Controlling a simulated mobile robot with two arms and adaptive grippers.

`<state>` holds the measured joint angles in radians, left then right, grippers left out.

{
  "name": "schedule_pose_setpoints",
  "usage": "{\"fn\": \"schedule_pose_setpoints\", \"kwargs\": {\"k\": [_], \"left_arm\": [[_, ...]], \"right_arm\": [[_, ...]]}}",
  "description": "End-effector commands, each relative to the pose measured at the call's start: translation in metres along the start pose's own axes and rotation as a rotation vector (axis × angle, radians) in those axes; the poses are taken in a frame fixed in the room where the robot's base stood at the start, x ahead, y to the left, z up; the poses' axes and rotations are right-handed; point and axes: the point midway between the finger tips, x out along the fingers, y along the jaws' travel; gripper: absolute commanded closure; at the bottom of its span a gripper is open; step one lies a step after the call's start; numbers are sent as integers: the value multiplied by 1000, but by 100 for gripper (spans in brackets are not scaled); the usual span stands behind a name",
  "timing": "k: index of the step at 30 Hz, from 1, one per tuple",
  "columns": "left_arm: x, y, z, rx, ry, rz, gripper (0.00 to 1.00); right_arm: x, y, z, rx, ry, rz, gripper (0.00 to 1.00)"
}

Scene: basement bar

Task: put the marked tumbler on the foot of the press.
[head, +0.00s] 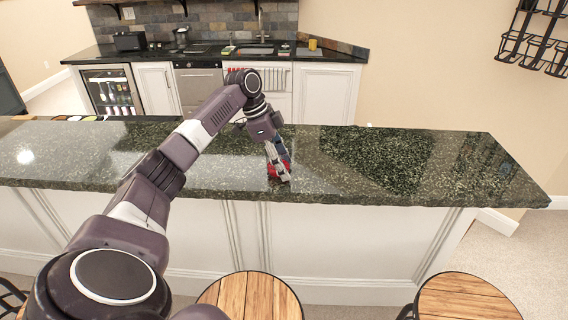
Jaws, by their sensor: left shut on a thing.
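My left gripper (280,176) points down at the front part of the dark green granite bar top (380,170). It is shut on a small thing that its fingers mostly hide. Red parts (271,169) show beside and behind the fingers, low over the stone. I cannot tell whether this red belongs to the tumbler or to the press, or whether it touches the stone. No mark on a tumbler and no foot of a press can be made out. My right gripper is not in view.
The bar top is clear to the right and left of the gripper. Wooden stools (250,297) stand in front, another (465,300) to the right. A yellow mug (312,44) and a sink (256,50) are on the back counter. A black wire rack (535,38) hangs at upper right.

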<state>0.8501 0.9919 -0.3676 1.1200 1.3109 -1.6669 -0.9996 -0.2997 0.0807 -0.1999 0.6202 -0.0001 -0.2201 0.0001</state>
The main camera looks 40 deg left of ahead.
Motion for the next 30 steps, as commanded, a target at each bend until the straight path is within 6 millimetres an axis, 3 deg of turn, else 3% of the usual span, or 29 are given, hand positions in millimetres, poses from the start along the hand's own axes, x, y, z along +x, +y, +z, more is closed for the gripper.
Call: {"fn": "schedule_pose_setpoints", "kwargs": {"k": [4,5,9,21,26,30], "left_arm": [[2,0,0,0,1,0,85],[3,0,1,0,0,1,50],[2,0,1,0,0,1,35],[-4,-1,0,0,1,-2,33],[-30,-1,0,0,2,-5,33],[-62,-1,0,0,5,-6,33]], "right_arm": [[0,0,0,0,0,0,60],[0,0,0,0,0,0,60],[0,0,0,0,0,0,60],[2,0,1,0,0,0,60],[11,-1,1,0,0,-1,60],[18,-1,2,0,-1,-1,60]]}}
